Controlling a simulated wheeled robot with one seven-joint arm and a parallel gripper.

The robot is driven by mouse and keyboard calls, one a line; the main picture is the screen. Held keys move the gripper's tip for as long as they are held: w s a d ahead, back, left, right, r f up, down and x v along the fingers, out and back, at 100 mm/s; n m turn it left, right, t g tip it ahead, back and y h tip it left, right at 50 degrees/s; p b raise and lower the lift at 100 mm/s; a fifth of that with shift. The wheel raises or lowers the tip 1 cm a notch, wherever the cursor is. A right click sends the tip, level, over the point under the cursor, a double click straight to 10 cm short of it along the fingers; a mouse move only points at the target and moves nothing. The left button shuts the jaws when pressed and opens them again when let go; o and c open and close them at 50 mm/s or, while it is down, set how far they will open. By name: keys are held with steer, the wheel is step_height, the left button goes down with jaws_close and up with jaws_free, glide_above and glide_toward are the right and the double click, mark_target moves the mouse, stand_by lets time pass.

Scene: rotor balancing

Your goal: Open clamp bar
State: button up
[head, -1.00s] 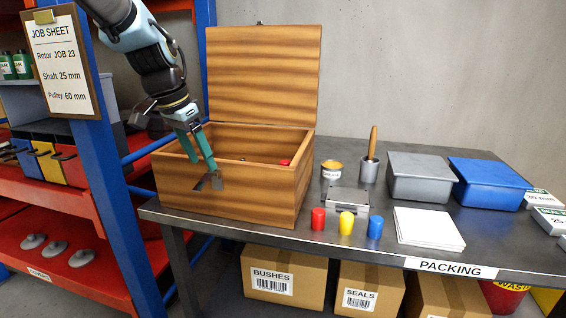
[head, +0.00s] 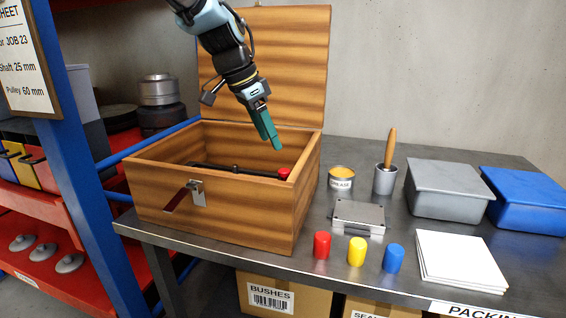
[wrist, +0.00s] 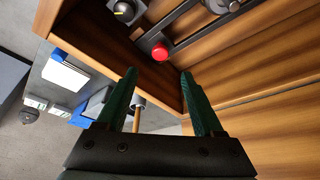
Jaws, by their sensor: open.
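The clamp bar (head: 240,170) is a dark bar lying across the inside of the open wooden box (head: 160,195). A red knob (head: 284,174) sits at its right end. In the wrist view the bar (wrist: 205,32) runs diagonally near the top, with the red knob (wrist: 160,52) in front of the fingertips. My gripper (head: 275,143) has green fingers and hangs over the right part of the box, above and apart from the knob. In the wrist view the two fingers (wrist: 159,76) are spread and empty. The box wall hides what lies under the bar.
The box lid (head: 265,70) stands raised behind. A dark red lever (head: 178,200) sticks out from the front latch (head: 198,192). Red (head: 322,245), yellow (head: 357,251) and blue (head: 394,258) cylinders stand right of the box. A blue rack post (head: 85,160) is at left.

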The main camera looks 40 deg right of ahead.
mark_target(284, 170)
steer(key=p+x, duration=0.1)
steer(key=x, duration=0.8)
steer(key=shift+f+p, duration=0.2)
steer(key=shift+p, duration=0.1)
jaws_close()
stand_by(1.0)
